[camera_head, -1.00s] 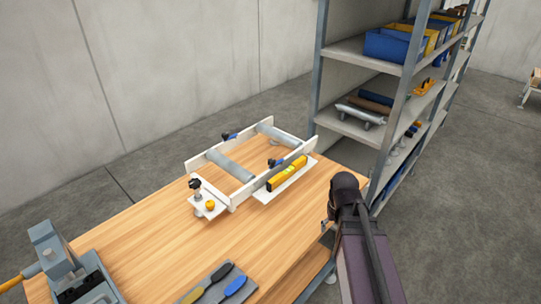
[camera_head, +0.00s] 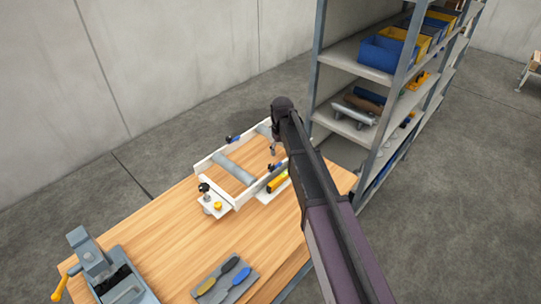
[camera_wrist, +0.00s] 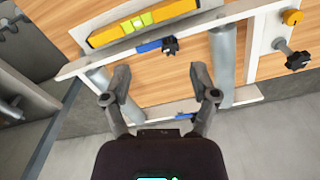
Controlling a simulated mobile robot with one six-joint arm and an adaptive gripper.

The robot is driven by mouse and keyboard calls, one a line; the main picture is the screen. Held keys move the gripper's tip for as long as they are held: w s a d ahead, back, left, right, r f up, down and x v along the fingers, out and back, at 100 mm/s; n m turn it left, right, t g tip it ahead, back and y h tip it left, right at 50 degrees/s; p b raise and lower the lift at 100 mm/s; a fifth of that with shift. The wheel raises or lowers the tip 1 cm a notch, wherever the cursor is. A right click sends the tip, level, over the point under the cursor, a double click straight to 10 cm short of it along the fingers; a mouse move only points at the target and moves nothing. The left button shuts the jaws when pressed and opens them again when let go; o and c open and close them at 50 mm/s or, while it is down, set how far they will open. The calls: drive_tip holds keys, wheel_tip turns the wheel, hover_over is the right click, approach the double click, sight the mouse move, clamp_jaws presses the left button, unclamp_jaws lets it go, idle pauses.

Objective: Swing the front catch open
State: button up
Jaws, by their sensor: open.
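A white frame (camera_head: 203,171) lies on the bench with two grey rollers (camera_head: 232,166) across it. The near-rail catch (camera_head: 275,168), a blue lever with a black knob, lies along the rail beside the yellow level. It also shows in the wrist view (camera_wrist: 153,46), above and between my fingertips. A second blue-and-black catch (camera_head: 232,139) is on the far rail; in the wrist view it (camera_wrist: 186,117) is low, beside my right finger. My gripper (camera_wrist: 161,74) is open and empty over the frame, apart from the near catch. My arm hides the frame's right end in the head view.
The yellow level (camera_wrist: 142,22) lies on a white plate along the near rail. A black knob (camera_head: 204,187) and an orange knob (camera_head: 218,206) stand at the left corner. A screwdriver tray (camera_head: 226,278), a vise (camera_head: 105,265) and a tall shelf (camera_head: 365,65) surround the area.

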sight(271, 165)
drive_tip(key=shift+n, duration=0.5)
drive_tip(key=a+r, duration=0.1)
drive_tip(key=w+a+r+p, duration=0.1)
drive_tip(key=w+a, duration=0.1)
drive_tip(key=shift+w+a+r+p, duration=0.25)
drive_tip(key=shift+a+r+p, duration=0.05)
drive_tip(key=shift+r, duration=0.1)
drive_tip(key=shift+f, duration=0.1)
wheel_tip(271, 165, down, 14)
drive_tip(key=b, duration=1.3)
drive_tip(key=shift+r+b, duration=0.2)
drive_tip(key=shift+b, duration=0.2)
clamp_jaws()
